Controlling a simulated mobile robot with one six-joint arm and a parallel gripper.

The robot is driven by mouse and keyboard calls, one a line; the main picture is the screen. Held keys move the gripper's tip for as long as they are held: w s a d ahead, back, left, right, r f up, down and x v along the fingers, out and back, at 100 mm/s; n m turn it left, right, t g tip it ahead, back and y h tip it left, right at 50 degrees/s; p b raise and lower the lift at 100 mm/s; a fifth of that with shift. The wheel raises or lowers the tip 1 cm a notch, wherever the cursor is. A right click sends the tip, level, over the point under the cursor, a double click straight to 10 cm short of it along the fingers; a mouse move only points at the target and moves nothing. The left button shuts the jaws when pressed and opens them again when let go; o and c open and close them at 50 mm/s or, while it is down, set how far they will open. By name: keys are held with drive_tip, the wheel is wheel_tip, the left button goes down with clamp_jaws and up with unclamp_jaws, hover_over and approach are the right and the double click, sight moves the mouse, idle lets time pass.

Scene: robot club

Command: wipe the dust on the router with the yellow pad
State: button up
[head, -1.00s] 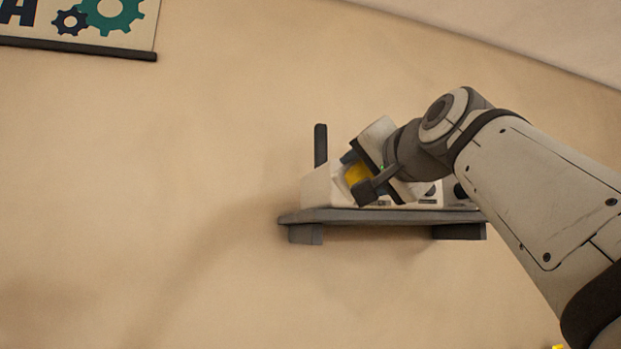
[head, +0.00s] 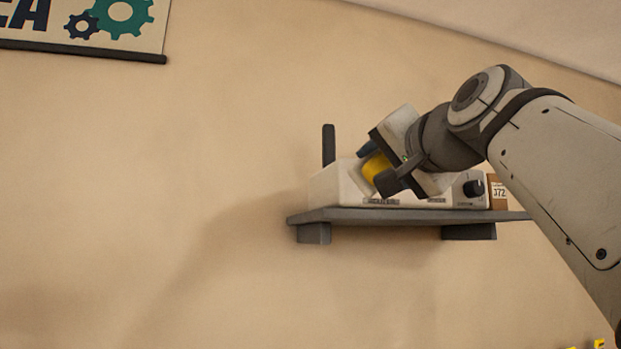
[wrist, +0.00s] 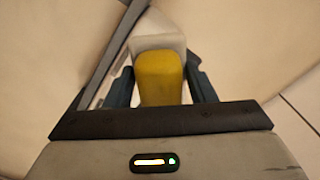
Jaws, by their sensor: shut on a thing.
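My gripper (head: 378,172) is shut on the yellow pad (head: 374,169) in the head view, in front of and over the router's top. In the wrist view the yellow pad (wrist: 160,78) sits between the two dark fingers of my gripper (wrist: 160,88). The router (head: 338,187) is a white box with a dark upright antenna at its left. Part of it is hidden behind my gripper. A white surface (wrist: 157,43) shows just beyond the pad in the wrist view. I cannot tell whether the pad touches the router. No dust is clear to see.
The router stands on a grey wall shelf (head: 400,216) with brackets below. A dark knob (head: 473,188) and a brown box marked 372 (head: 498,192) are at its right end. A poster (head: 85,25) hangs upper left. The wall left of the shelf is clear.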

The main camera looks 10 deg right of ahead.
sight(349, 181)
drive_tip(key=shift+w+a+p, duration=0.25)
drive_tip(key=shift+w+p, duration=0.05)
drive_tip(key=shift+w, duration=0.8)
drive_tip(key=shift+w+a+p, duration=0.25)
drive_tip(key=shift+w+p, duration=0.1)
drive_tip(key=shift+w, duration=0.75)
drive_tip(key=shift+w+a+p, duration=0.25)
drive_tip(key=shift+w+p, duration=0.05)
drive_tip(key=shift+w, duration=0.8)
drive_tip(key=shift+w+a+p, duration=0.2)
drive_tip(key=shift+w+p, duration=0.15)
drive_tip(key=shift+w, duration=0.6)
drive_tip(key=d, duration=0.2)
drive_tip(key=d+b, duration=0.1)
drive_tip(key=d, duration=0.1)
drive_tip(key=shift+w, duration=0.4)
drive_tip(key=shift+s+a+p, duration=0.15)
drive_tip(key=shift+a+p, duration=0.1)
drive_tip(key=shift+a, duration=0.75)
drive_tip(key=shift+s+a+p, duration=0.15)
drive_tip(key=shift+a+p, duration=0.1)
drive_tip(key=shift+a, duration=0.75)
